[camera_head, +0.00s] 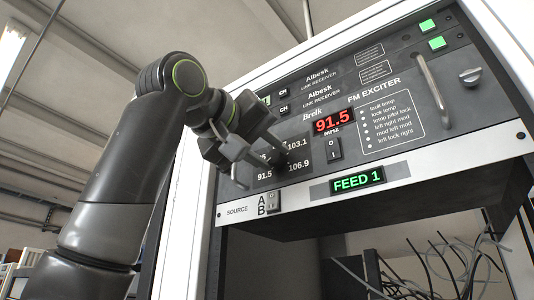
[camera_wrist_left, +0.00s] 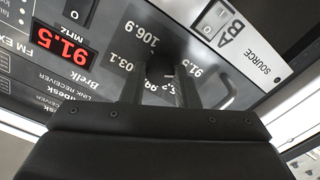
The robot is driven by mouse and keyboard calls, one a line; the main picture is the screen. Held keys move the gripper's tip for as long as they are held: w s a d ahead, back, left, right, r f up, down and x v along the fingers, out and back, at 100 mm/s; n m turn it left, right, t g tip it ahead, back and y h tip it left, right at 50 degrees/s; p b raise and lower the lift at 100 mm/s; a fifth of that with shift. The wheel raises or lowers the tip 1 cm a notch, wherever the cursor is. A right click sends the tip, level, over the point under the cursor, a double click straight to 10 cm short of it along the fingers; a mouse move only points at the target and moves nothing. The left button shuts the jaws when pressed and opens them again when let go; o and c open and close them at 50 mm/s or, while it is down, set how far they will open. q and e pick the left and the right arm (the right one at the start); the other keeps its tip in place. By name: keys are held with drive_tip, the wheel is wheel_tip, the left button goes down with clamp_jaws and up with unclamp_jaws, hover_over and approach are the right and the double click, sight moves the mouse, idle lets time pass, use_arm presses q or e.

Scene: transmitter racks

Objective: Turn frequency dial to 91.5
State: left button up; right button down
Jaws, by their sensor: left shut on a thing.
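The frequency dial (camera_head: 284,161) is a dark knob on the FM exciter panel, ringed by printed labels including 91.5, 103.1 and 106.9. My left gripper (camera_head: 272,158) is at the dial and shut on it. In the left wrist view the dial (camera_wrist_left: 158,72) is between the two fingers, partly hidden. The pointer on the dial cannot be made out. The red frequency display (camera_head: 333,121) reads 91.5 and also shows upside down in the left wrist view (camera_wrist_left: 62,49). My right gripper is not in view.
A rocker switch (camera_head: 333,148) sits just right of the dial. Below are the source A/B switch (camera_head: 273,200) and a green FEED 1 display (camera_head: 357,181). Metal handles (camera_head: 434,90) stand out from the panel. Loose cables (camera_head: 450,265) hang in the open bay underneath.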

use_arm(q)
drive_tip(key=shift+r, duration=0.15)
idle(0.4)
drive_tip(key=o, duration=0.7)
drive_tip(key=shift+o, duration=1.3)
